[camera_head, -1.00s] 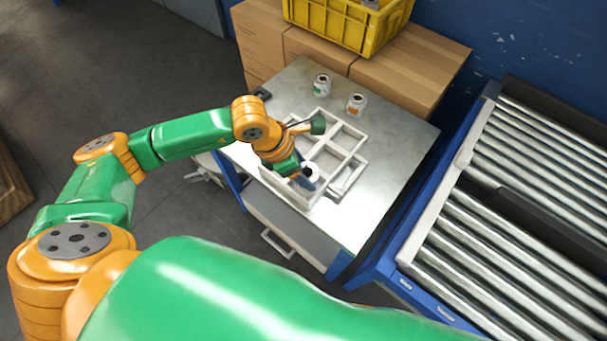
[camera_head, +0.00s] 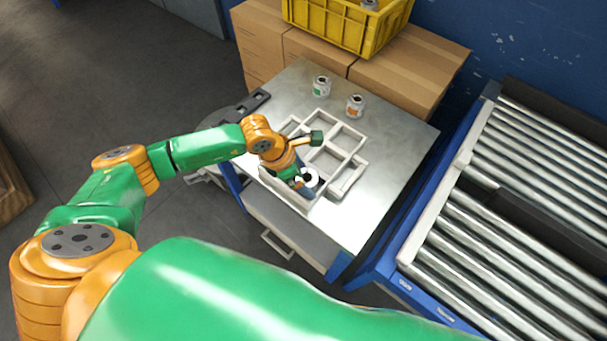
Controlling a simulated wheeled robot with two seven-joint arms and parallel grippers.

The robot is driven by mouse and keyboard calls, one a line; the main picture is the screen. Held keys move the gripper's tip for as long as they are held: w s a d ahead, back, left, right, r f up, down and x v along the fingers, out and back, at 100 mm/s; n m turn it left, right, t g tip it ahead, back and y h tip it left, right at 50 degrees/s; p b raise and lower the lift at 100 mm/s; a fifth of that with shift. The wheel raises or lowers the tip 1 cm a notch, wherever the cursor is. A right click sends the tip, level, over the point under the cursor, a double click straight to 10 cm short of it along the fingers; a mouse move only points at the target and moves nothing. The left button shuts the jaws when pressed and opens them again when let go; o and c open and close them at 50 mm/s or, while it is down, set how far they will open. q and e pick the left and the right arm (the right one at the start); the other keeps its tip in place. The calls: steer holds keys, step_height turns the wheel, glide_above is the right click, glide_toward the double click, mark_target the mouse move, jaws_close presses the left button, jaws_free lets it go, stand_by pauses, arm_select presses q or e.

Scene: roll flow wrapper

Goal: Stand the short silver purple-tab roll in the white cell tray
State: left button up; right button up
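The white cell tray (camera_head: 345,153) lies on the metal table, with several square cells. A short silver-white roll (camera_head: 311,180) with a dark core hole is at my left gripper (camera_head: 303,181), over the tray's near cells. Its end face is turned up towards the camera. The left gripper appears shut on this roll; its fingers are small and partly hidden by the wrist. I cannot tell whether the roll touches the tray floor, and its tab colour does not show clearly. My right gripper is not in view.
Two other rolls, one with a green mark (camera_head: 321,86) and one with an orange mark (camera_head: 355,106), stand behind the tray. A yellow crate (camera_head: 330,27) sits on cardboard boxes (camera_head: 410,75) at the back. A roller conveyor (camera_head: 520,200) is at right. The table's right side is clear.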

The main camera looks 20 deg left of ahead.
arm_select(q)
steer(key=shift+r, duration=0.25)
steer(key=v, duration=1.1)
steer(key=shift+r, duration=0.35)
